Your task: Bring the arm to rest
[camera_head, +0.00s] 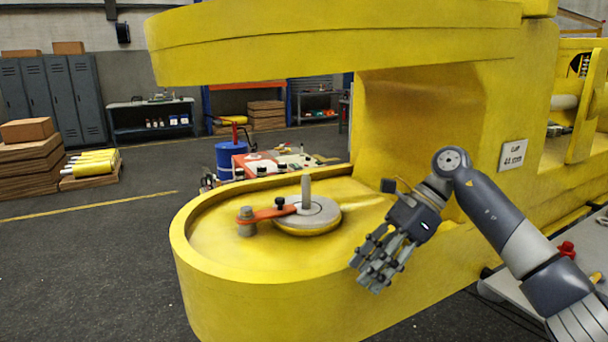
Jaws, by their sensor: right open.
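My right arm comes in from the lower right. My right gripper (368,262) is open and empty, with its fingers pointing down and left. It is in front of the right part of the rounded lower plate of the yellow boom (240,268). On that plate lies a grey round disc (322,217) with an upright pin (305,186). An orange-red lever (270,213) joins the disc to a grey bolt (246,222) on its left. The gripper is apart from these parts. My left gripper is not in view.
The thick upper plate (330,45) of the boom overhangs the lower one, with an open gap between. A grey table (515,292) with a red item (567,249) is at the lower right. A blue drum (231,158) and a red cart stand behind.

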